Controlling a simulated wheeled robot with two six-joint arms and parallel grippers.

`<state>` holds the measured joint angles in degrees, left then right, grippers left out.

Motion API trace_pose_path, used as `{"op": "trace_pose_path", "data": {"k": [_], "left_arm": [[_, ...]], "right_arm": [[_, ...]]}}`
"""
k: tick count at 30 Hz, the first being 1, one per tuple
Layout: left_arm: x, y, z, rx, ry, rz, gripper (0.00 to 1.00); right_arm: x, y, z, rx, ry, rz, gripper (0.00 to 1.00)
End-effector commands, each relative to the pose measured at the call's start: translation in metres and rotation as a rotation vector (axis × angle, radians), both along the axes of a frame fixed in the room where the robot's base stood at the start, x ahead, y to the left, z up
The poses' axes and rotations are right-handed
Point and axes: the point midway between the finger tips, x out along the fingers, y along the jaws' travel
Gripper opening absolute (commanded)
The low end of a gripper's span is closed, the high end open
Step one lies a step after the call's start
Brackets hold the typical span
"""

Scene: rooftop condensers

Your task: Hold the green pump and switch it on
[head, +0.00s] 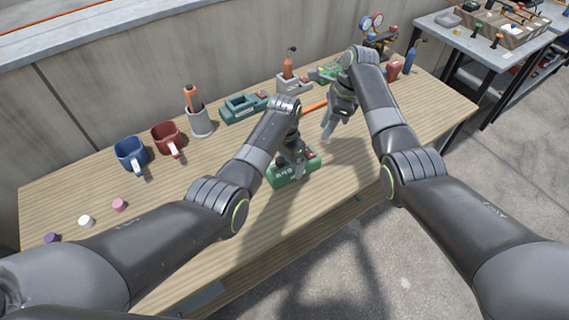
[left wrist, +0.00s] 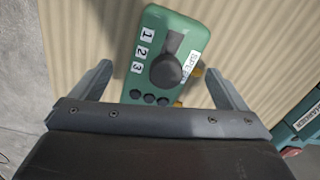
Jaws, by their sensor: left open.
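The green pump (head: 309,177) is a green box lying on the wooden table under my left gripper (head: 291,165). In the left wrist view the green pump (left wrist: 150,55) shows a large grey dial, labels 1, 2 and 3, dark round buttons and a white side label. Brassy fittings stick out at its right side. My left gripper (left wrist: 165,85) is open, with one finger to each side of the pump's lower end. It is not closed on it. My right gripper (head: 338,122) hangs above the table, to the right of and behind the pump; its opening is unclear.
A teal device (head: 240,109), a grey cup (head: 201,124) with an orange-handled tool, a red mug (head: 167,138) and a blue mug (head: 131,154) stand along the back. Small pucks lie at left.

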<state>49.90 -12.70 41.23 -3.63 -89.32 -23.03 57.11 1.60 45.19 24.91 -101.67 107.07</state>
Motion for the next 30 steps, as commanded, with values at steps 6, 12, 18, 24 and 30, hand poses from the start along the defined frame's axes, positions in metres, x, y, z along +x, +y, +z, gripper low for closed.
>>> {"op": "trace_pose_path", "data": {"k": [6,12,18,24,30], "left_arm": [[0.001,0.0,-0.017,0.0,-0.001,0.0,0.95],[0.001,0.0,-0.023,-0.001,-0.002,0.0,0.95],[0.001,0.0,-0.023,-0.001,-0.002,0.0,0.95],[0.001,0.0,-0.023,-0.001,-0.002,0.0,0.73],[0.001,0.0,-0.023,-0.001,-0.002,0.0,0.47]], "right_arm": [[0.0,0.0,0.0,0.0,0.0,0.0,0.36],[0.0,0.0,0.0,0.0,0.0,0.0,0.36],[0.0,0.0,0.0,0.0,0.0,0.0,0.36],[0.0,0.0,0.0,0.0,0.0,0.0,0.36],[0.0,0.0,0.0,0.0,0.0,0.0,0.36]]}}
